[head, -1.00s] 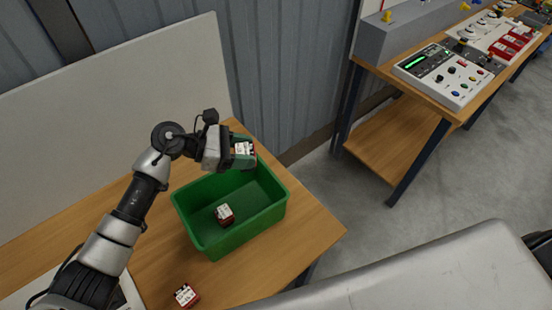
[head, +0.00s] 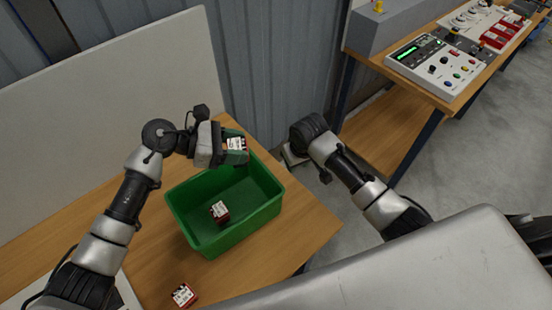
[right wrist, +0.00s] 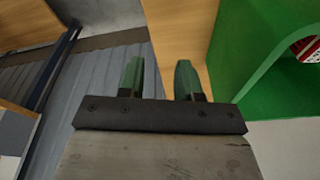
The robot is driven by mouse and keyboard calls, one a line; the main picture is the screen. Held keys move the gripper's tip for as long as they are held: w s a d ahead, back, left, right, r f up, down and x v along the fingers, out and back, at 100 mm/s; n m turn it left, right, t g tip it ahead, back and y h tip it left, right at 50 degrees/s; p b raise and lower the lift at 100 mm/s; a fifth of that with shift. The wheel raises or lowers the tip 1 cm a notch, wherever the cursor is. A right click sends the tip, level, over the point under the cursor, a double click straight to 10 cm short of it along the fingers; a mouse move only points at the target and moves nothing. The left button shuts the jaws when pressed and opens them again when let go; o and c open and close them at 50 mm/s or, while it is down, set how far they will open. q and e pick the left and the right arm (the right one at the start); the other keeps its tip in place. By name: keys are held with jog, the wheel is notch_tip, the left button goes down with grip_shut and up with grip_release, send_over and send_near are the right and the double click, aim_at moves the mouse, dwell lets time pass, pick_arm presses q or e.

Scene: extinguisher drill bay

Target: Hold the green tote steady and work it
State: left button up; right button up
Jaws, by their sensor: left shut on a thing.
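The green tote (head: 188,232) stands on the wooden table, and its wall fills the upper right of the right wrist view (right wrist: 250,75). A small red block with a white printed label (head: 220,212) lies inside it. My left gripper (head: 235,150) is shut on another red-and-white block (head: 237,143), held above the tote's far rim. A third such block (head: 183,295) lies on the table in front of the tote. My right gripper (right wrist: 160,80) is open and empty, right of the tote; its fingers are mostly hidden in the head view.
The wooden table (head: 300,232) has bare room right of the tote and around the front block. A pale panel (head: 100,110) stands behind it. A second bench with a control box (head: 440,65) stands at the upper right, with grey floor between.

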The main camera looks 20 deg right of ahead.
aim_at(276, 182)
jog(key=s+a+r, duration=0.1)
jog(key=a+r, duration=0.1)
jog(key=r, duration=0.1)
jog(key=s+a+r+n+g, duration=0.1)
jog(key=a+r, duration=0.2)
jog(key=s+a+r+n+g, duration=0.1)
jog(key=s+a+r, duration=0.1)
jog(key=r, duration=0.1)
jog(key=shift+s+a+r, duration=0.1)
jog(key=shift+a+r, duration=0.1)
jog(key=shift+a, duration=0.05)
notch_tip(276, 182, down, 12)
jog(key=shift+a+r, duration=0.15)
jog(key=shift+r, duration=0.1)
grip_shut()
